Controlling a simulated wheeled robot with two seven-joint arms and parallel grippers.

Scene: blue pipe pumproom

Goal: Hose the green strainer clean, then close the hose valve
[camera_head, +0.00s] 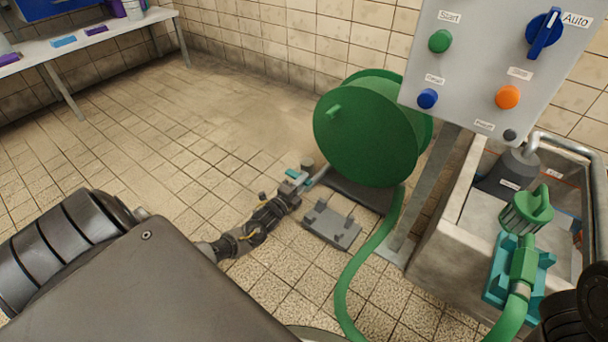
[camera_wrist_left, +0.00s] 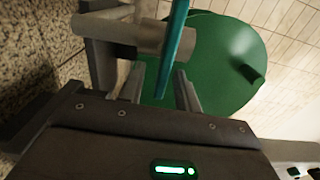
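The green strainer (camera_head: 525,212), a ribbed basket with a handle, is over the basin at the right. A green hose nozzle (camera_head: 523,268) lies in a teal cradle (camera_head: 499,268) just below it, pointing towards it. The hose valve has a teal lever (camera_head: 293,174), low beside the hose reel. My left gripper (camera_head: 299,184) is at this valve. In the left wrist view its fingers (camera_wrist_left: 162,88) are apart, with the teal lever (camera_wrist_left: 172,48) between them and a gap beside it. I cannot tell whether it touches. My right gripper is out of view.
The green hose reel (camera_head: 366,132) stands behind the valve. Its hose (camera_head: 352,278) loops over the floor. A grey bracket plate (camera_head: 331,224) lies near my left gripper. The tiled floor at left is free.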

